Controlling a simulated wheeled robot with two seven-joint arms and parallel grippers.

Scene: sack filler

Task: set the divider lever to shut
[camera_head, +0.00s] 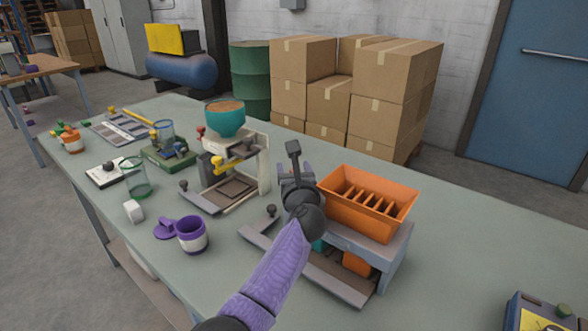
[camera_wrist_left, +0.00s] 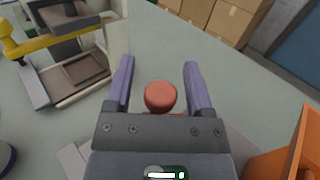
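The machine with the orange slatted hopper (camera_head: 369,202) stands on a grey frame (camera_head: 396,262) at the table's middle right. The hopper's edge also shows at the right of the left wrist view (camera_wrist_left: 292,150). My left gripper (camera_head: 294,168) is beside the hopper, on its left. In the left wrist view, its purple fingers (camera_wrist_left: 159,66) are spread apart. A round red knob (camera_wrist_left: 160,96) shows between them, with gaps on both sides. I cannot tell how the knob joins the machine; its shaft and the lever's setting are hidden. My right gripper is not in view.
Left of my arm stands a press-like stand with a yellow handle (camera_head: 229,165) and teal bowl (camera_head: 225,120). A purple mug (camera_head: 192,234), a green glass (camera_head: 135,178) and a white block (camera_head: 134,211) are further left. The table right of the hopper is mostly clear.

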